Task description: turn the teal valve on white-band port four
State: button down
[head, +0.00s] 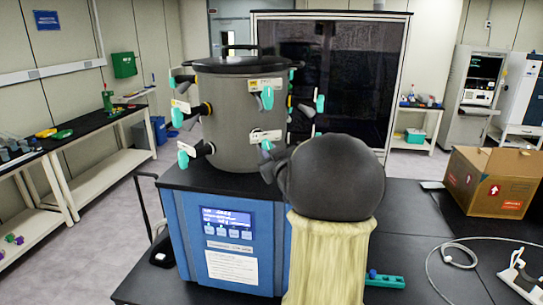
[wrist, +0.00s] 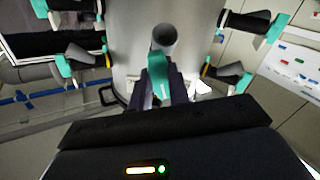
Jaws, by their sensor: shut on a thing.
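The grey drum (head: 228,125) of the freeze dryer carries several ports with teal valves around its side. In the wrist view, a teal valve handle (wrist: 158,80) on a grey port stub (wrist: 164,38) lies between the dark fingers of my gripper (wrist: 163,84), which is shut on it. In the head view my dark round arm link and pale sleeve cover most of the gripper and this port. A bit of teal shows at the arm's left edge (head: 266,145).
Neighbouring teal valves sit at the left (wrist: 64,66) and right (wrist: 275,30) of the held one in the wrist view. The blue dryer base (head: 230,245) stands below the drum. A cardboard box (head: 493,180) and white cable (head: 450,255) are on the dark bench at right.

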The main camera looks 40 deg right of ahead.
jog(key=m, duration=0.3)
jog(key=shift+a+f+m, duration=0.1)
jog(key=shift+f+m, duration=0.05)
jog(key=shift+m, duration=0.15)
dwell(0.4)
jog(key=c, duration=1.3)
grip_release()
jog(key=shift+s, duration=0.1)
jog(key=b+v, duration=0.5)
jog(key=v, duration=1.2)
